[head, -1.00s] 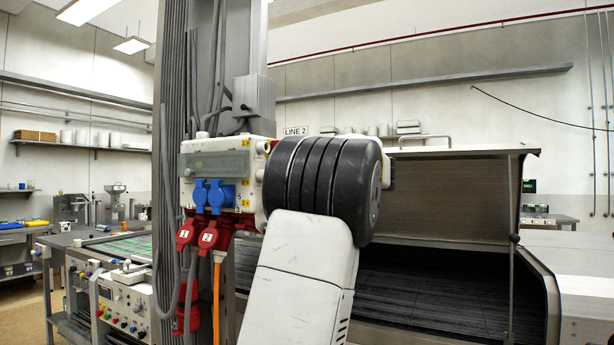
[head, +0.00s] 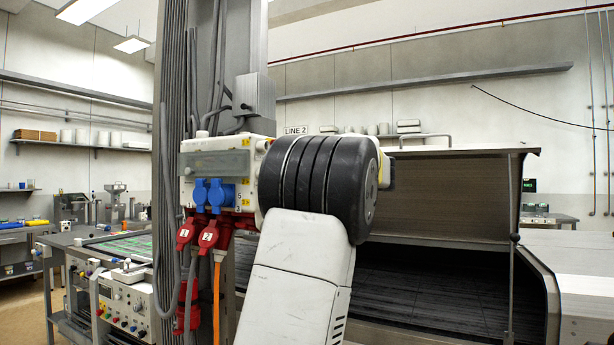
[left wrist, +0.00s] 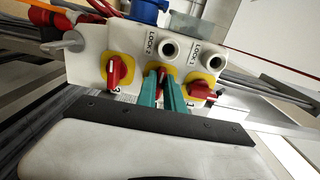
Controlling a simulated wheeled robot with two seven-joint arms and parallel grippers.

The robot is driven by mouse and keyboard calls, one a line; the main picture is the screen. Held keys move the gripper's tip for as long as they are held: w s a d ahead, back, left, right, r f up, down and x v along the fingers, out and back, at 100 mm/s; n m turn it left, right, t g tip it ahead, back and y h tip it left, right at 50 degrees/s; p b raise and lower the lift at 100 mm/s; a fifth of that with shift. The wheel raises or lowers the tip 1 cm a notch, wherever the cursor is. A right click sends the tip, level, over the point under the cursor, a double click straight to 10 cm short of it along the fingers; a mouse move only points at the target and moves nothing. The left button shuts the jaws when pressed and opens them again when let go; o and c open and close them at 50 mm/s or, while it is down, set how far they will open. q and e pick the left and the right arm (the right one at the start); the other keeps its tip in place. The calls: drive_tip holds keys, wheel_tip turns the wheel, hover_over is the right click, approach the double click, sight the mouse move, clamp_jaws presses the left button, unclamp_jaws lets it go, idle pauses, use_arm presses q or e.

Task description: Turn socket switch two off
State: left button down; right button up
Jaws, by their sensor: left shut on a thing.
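The socket box (head: 217,165) is a white unit on the grey column, with blue sockets (head: 214,194) and red plugs numbered 1 and 2 below. In the left wrist view, the box's side face (left wrist: 135,60) carries three red rotary switches on yellow plates. The left one (left wrist: 118,69) has a 3 beside it; another (left wrist: 201,91) is at right. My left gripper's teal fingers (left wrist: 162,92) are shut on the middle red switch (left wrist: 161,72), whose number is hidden. In the head view my arm hides these fingers and the switches. My right gripper is not in view.
Two round locks (left wrist: 170,48), labelled LOCK 2 and LOCK 1, sit beside the switches. Cables, including an orange one (head: 216,290), hang below the box. The dryer hood (head: 450,190) stands open at right, and a workbench (head: 110,270) is at left.

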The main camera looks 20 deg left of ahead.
use_arm(q)
drive_tip(key=c, duration=1.5)
unclamp_jaws()
drive_tip(key=shift+o, duration=0.2)
drive_tip(key=shift+d, duration=0.15)
drive_tip(key=d, duration=0.7)
drive_tip(key=shift+s+d, duration=0.3)
drive_tip(key=shift+d, duration=0.1)
